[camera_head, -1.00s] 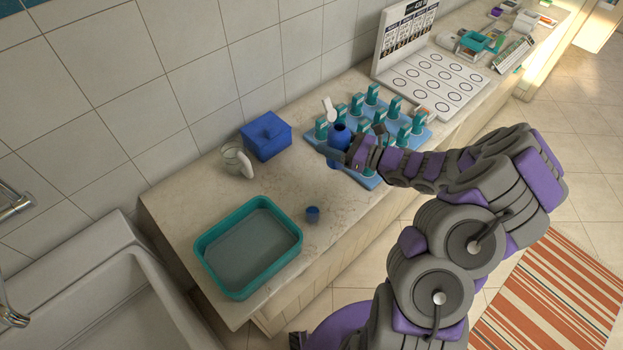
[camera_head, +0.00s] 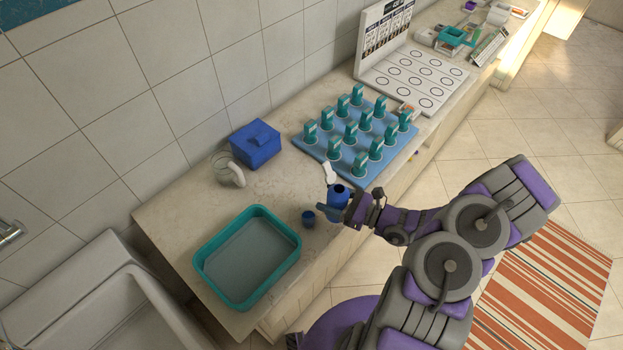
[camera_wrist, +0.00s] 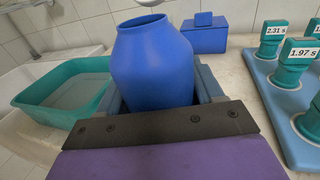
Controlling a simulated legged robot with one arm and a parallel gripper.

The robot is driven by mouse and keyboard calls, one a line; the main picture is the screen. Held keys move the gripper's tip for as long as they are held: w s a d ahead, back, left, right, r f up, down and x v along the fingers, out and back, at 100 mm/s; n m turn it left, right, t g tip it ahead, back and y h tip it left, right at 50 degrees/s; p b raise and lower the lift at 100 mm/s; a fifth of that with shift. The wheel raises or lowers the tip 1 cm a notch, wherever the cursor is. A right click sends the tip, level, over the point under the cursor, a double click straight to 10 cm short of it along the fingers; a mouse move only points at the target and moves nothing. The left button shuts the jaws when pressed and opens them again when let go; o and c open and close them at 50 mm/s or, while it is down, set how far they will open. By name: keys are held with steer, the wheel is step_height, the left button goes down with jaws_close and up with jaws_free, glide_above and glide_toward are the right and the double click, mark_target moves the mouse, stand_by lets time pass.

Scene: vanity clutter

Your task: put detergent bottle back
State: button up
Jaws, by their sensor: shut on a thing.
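My gripper (camera_head: 347,208) is shut on the bottle. In the wrist view the bottle (camera_wrist: 153,62) fills the middle, its open mouth upward, between the jaws. A white piece (camera_head: 329,173) shows just behind the bottle's top; I cannot tell whether it touches the bottle. Whether the bottle's base touches the counter is hidden.
A teal basin (camera_head: 248,258) stands to the left. A blue lidded box (camera_head: 255,144) and a clear jug (camera_head: 226,168) are at the wall. A blue board (camera_head: 316,152) with several teal pieces lies behind. The counter (camera_head: 285,185) between them is bare.

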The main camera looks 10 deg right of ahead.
steer(key=w+f+b, duration=0.1)
steer(key=w, duration=0.3)
steer(key=w+a+f, duration=0.1)
steer(key=w+f, duration=0.1)
steer(key=w, duration=0.3)
steer(key=w+a+f+b, duration=0.1)
steer(key=w+f, duration=0.1)
steer(key=w, duration=0.3)
steer(key=shift+w+a+b, duration=0.15)
steer(key=shift+w+b, duration=0.05)
steer(key=shift+b, duration=0.1)
steer(key=shift+a, duration=0.15)
steer(key=o, duration=1.2)
steer(key=shift+o, duration=0.2)
